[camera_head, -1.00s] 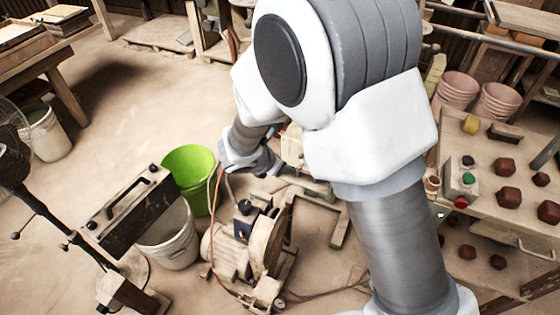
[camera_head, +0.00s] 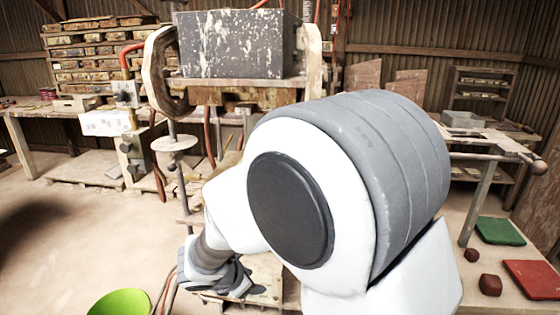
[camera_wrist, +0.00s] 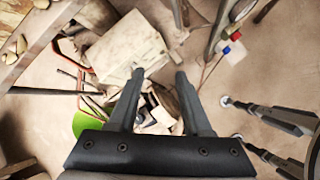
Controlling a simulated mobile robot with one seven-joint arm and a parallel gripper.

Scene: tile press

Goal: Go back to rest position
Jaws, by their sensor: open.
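My arm fills the middle and right of the head view, its wrist end low at the left of centre. My gripper (camera_wrist: 160,74) shows in the wrist view with its two dark fingers spread apart and nothing between them. It points down over the floor and machinery. In the head view the fingers cannot be made out clearly.
A large press with a grey block (camera_head: 238,45) stands behind my arm. A green bucket (camera_head: 120,302) is at the lower left and also shows in the wrist view (camera_wrist: 86,122). A green tile (camera_head: 499,231) and a red tile (camera_head: 533,279) lie at right. Floor at left is clear.

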